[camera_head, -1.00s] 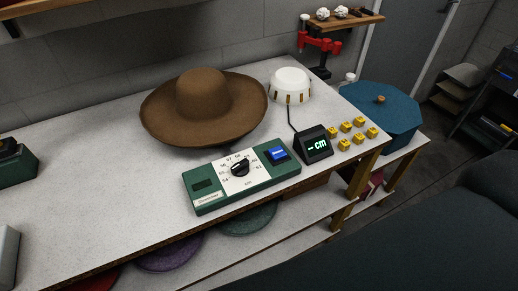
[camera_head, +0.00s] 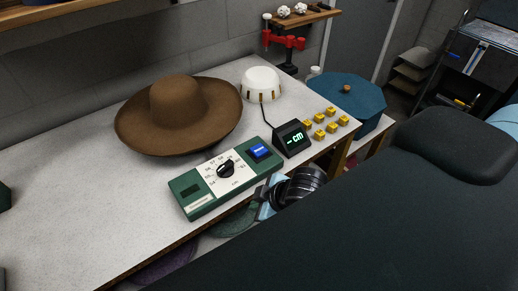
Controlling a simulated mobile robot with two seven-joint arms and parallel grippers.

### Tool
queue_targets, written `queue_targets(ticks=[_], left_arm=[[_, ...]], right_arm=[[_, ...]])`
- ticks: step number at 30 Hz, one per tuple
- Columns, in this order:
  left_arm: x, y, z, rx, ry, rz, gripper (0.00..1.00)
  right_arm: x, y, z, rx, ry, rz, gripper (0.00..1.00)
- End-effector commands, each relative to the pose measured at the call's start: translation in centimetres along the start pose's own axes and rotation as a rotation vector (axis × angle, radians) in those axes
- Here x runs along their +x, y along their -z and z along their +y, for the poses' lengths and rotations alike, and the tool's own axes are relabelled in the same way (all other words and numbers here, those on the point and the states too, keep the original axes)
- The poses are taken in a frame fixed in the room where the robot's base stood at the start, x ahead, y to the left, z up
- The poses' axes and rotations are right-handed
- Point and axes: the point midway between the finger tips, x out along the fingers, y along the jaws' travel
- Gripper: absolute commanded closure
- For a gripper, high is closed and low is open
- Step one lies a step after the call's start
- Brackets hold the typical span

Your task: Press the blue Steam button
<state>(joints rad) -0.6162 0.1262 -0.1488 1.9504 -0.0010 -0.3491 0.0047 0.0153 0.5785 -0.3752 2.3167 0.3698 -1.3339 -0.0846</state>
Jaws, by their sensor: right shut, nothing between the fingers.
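The blue Steam button (camera_head: 260,151) sits at the right end of the green control box (camera_head: 195,199). A black dial (camera_head: 226,169) is on the white panel beside it. My right gripper (camera_head: 266,205) is in front of the box, at the table's front edge, below the button in the picture. It is apart from the button. Its fingers are shut and hold nothing. My left gripper is not in view.
A brown hat (camera_head: 178,113) lies behind the box. A small display (camera_head: 292,138) reading "-- cm" stands right of the button, near several yellow blocks (camera_head: 319,134). A white dome device (camera_head: 262,85) is behind. The table's left part (camera_head: 90,220) is clear.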

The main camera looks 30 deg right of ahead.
Motion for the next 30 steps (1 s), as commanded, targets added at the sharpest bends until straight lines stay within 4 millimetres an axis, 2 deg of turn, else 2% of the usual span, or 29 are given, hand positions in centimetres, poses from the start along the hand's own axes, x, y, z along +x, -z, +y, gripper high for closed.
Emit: queue_targets(ticks=[1,8,18,24,30], left_arm=[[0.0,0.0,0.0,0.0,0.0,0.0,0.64],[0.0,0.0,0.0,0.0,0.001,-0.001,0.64],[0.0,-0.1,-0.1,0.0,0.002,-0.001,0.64],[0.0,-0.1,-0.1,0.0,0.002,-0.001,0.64],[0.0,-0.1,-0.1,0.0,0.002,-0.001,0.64]], right_arm=[[-0.1,1.0,1.4,-0.042,-0.014,0.015,1.0],[-1.0,4.5,6.4,-0.186,-0.049,0.068,1.0],[-4.5,8.1,15.0,-0.313,-0.138,0.1,1.0],[-6.4,9.0,18.1,-0.332,-0.174,0.106,1.0],[-6.9,9.2,18.9,-0.335,-0.184,0.11,1.0]])
